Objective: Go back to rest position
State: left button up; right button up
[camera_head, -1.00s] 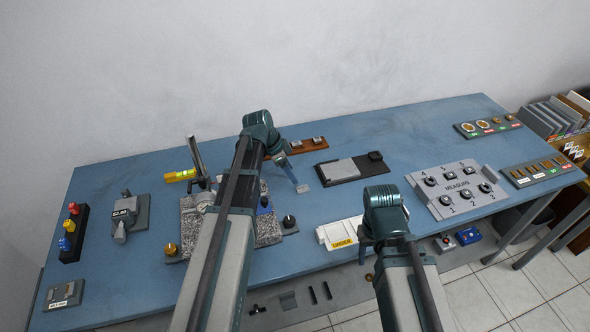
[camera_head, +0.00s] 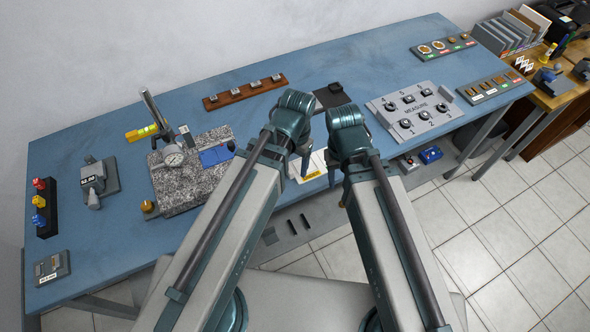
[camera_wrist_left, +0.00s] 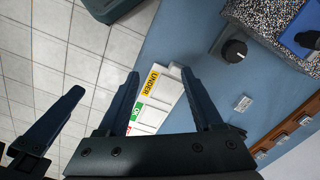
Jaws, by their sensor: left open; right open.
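Both of my arms reach forward over the front edge of the blue table (camera_head: 240,93) in the head view. My left gripper (camera_head: 294,166) hangs near the front edge, above a white tray with a yellow UNDER label (camera_head: 312,166). In the left wrist view its two dark fingers (camera_wrist_left: 163,78) are spread apart with nothing between them; the tray (camera_wrist_left: 150,98) shows beyond them. My right gripper (camera_head: 336,172) is just to the right, mostly hidden by its own arm. A dark finger (camera_wrist_left: 55,122) at the left of the wrist view seems to belong to it.
A granite plate (camera_head: 190,185) carries a dial gauge stand (camera_head: 172,155) and a blue block. A wooden rack (camera_head: 245,92), a MEASURE panel (camera_head: 412,108) and a dark gauge (camera_head: 98,182) stand around. Tiled floor (camera_head: 460,220) lies in front.

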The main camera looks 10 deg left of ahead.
pick_arm(q)
jog(key=shift+s+d+n+y, duration=0.2)
jog(key=shift+s+d+n, duration=0.1)
jog(key=shift+s, duration=0.45)
jog(key=shift+s+d+n+y, duration=0.2)
jog(key=shift+s+d+n, duration=0.1)
jog(key=shift+s, duration=0.45)
